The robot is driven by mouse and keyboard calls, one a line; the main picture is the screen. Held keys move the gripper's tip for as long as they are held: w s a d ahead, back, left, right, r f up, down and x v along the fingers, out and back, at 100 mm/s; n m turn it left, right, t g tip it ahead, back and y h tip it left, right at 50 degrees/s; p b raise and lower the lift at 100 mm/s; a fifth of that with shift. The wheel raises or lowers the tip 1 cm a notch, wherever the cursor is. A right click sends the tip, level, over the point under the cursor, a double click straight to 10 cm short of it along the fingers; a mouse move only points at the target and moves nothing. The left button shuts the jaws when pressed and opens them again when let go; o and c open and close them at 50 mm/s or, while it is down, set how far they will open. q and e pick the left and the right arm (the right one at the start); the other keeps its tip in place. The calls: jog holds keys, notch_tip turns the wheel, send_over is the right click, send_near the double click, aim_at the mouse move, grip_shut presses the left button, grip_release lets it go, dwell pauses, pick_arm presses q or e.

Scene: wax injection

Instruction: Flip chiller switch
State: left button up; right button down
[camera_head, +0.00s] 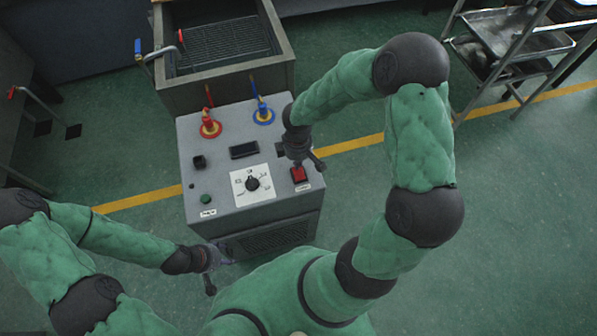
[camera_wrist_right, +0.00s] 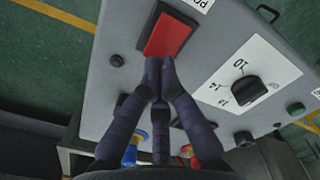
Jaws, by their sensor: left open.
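The chiller (camera_head: 222,187) is a grey box with a sloped control panel. Its red rocker switch (camera_head: 299,175) sits at the panel's right side, and the switch shows large in the right wrist view (camera_wrist_right: 168,35). My right gripper (camera_head: 302,163) is over the panel beside the switch. In the right wrist view my right gripper's (camera_wrist_right: 159,64) fingertips are together, with nothing between them, at the edge of the switch; I cannot tell whether they touch it. My left gripper (camera_head: 214,270) is open and empty, low in front of the chiller.
The panel also has a black rotary knob (camera_head: 252,184), a green button (camera_head: 205,199), a dark display (camera_head: 244,150) and red (camera_head: 210,128) and blue (camera_head: 263,114) valves. A metal basin (camera_head: 222,83) stands behind. A tray rack (camera_head: 508,40) is at upper right. The floor at right is clear.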

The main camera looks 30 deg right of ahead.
pick_arm(q)
jog(key=shift+f+b, duration=1.05)
pick_arm(e)
jog(key=shift+f, duration=1.2)
pick_arm(q)
jog(key=shift+r, duration=0.15)
pick_arm(e)
jog(key=shift+r, duration=0.15)
jog(key=shift+r+p, duration=3)
jog(key=shift+r, duration=0.4)
pick_arm(q)
notch_tip(320, 180, up, 6)
jog(key=shift+f, duration=0.15)
